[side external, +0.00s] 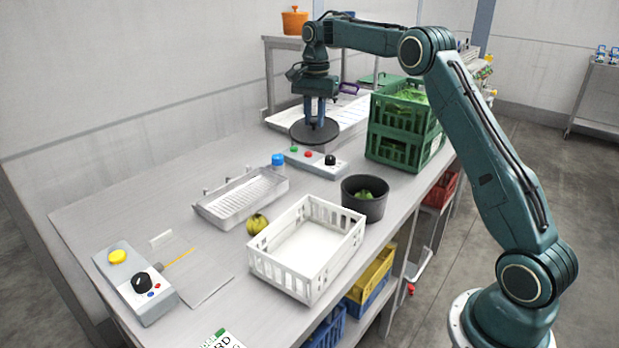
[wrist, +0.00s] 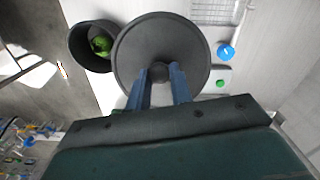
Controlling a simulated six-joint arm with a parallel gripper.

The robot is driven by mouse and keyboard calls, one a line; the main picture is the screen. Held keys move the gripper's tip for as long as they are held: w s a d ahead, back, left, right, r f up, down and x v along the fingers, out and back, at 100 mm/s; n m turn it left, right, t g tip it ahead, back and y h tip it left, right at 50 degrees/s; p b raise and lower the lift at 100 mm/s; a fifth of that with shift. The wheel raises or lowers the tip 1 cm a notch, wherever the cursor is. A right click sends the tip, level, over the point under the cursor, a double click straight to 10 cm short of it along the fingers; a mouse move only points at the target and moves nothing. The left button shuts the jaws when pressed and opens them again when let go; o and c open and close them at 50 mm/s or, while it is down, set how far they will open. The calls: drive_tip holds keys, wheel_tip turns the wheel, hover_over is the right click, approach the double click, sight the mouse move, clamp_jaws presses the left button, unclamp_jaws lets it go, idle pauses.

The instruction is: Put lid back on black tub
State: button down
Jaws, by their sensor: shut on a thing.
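The black tub (side external: 364,204) stands uncovered on the bench in the side external view, with a green item inside. It also shows at the upper left of the wrist view (wrist: 80,48). In the wrist view the lid (wrist: 160,35) fills the upper middle. My gripper's blue fingers (wrist: 161,76) are shut on its central knob. The lid appears level; I cannot tell its exact height above the bench.
Green crates (side external: 396,146) are stacked right of the lid. A white crate (side external: 262,268), yellow-green fruit (side external: 257,224) and metal tray (side external: 222,206) stand nearer.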

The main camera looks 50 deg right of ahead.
drive_tip(key=s+a+f+n+g, duration=0.1)
drive_tip(key=s+a+f+n, duration=0.5)
drive_tip(key=s+a+n, duration=0.25)
drive_tip(key=s+d+r+m+t+y, duration=0.1)
drive_tip(key=s+d+m+y, duration=0.1)
drive_tip(key=s+d+m, duration=0.5)
drive_tip(key=shift+d+m, duration=1.95)
drive_tip(key=shift+m, duration=0.4)
drive_tip(key=shift+f, duration=0.1)
drive_tip(key=shift+d+x, duration=0.2)
drive_tip(key=shift+x, duration=0.8)
drive_tip(key=shift+d+x, duration=0.2)
drive_tip(key=shift+x, duration=0.8)
drive_tip(key=shift+d+x, duration=0.2)
drive_tip(key=shift+x, duration=0.8)
drive_tip(key=shift+f, duration=0.3)
